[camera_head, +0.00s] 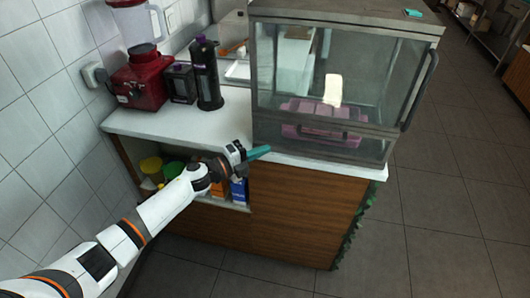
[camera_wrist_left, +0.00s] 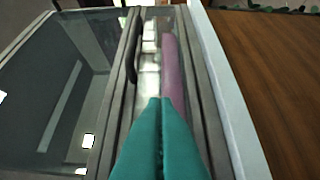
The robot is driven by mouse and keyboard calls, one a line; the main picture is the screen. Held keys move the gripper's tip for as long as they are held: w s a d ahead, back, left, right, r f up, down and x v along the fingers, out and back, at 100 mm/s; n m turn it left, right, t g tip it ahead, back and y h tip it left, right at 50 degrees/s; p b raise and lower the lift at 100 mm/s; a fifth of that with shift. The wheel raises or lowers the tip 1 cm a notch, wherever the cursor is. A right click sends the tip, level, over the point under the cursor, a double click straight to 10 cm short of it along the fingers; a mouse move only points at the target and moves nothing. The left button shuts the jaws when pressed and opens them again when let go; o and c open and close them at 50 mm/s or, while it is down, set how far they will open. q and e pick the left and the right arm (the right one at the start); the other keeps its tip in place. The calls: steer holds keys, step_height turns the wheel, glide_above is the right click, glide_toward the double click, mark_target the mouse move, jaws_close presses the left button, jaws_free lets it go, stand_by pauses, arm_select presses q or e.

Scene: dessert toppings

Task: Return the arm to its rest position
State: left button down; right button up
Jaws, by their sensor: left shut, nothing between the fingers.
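My left gripper (camera_head: 258,152) reaches out in front of the counter's front edge, by the lower left corner of the glass display case (camera_head: 388,85). Its teal fingers are pressed together with nothing between them. They also show in the left wrist view (camera_wrist_left: 160,110), pointing along the case's lower frame. I cannot tell whether they touch the case. My left arm (camera_head: 165,205) stretches from the lower left up to the gripper. My right gripper is not in view.
A red blender (camera_head: 140,82) and a black bottle (camera_head: 207,75) stand on the white counter (camera_head: 170,122). A pink tray (camera_head: 300,112) is inside the case. Below, an open shelf holds several containers, including a yellow one (camera_head: 151,165). The tiled floor (camera_head: 450,240) at right is clear.

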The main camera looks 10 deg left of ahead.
arm_select(q)
steer(key=b+v, duration=0.2)
steer(key=v, duration=0.6)
steer(key=a+f+n+t+y, duration=0.1)
steer(key=a+f+n+y, duration=0.3)
steer(key=f, duration=0.5)
steer(key=a+f+n+y, duration=0.2)
steer(key=f+n, duration=0.4)
steer(key=f, duration=0.2)
steer(key=s+a+f+n+g+y, duration=0.1)
steer(key=s+f+n+y, duration=0.15)
steer(key=s+f, duration=0.4)
steer(key=s+a+f+n+g+y, duration=0.2)
steer(key=s+f+n, duration=0.2)
steer(key=f, duration=0.6)
steer(key=s+f+n+g+y, duration=0.2)
steer(key=s+f+n+g, duration=0.2)
steer(key=s+f, duration=0.95)
steer(key=s+d+f+n+g, duration=0.2)
steer(key=s+d+g, duration=0.1)
steer(key=s, duration=0.9)
steer(key=s+d+f+n+g, duration=0.2)
steer(key=s+d+f, duration=0.1)
steer(key=s, duration=0.9)
steer(key=shift+f+g, duration=0.2)
steer(key=shift+g, duration=0.2)
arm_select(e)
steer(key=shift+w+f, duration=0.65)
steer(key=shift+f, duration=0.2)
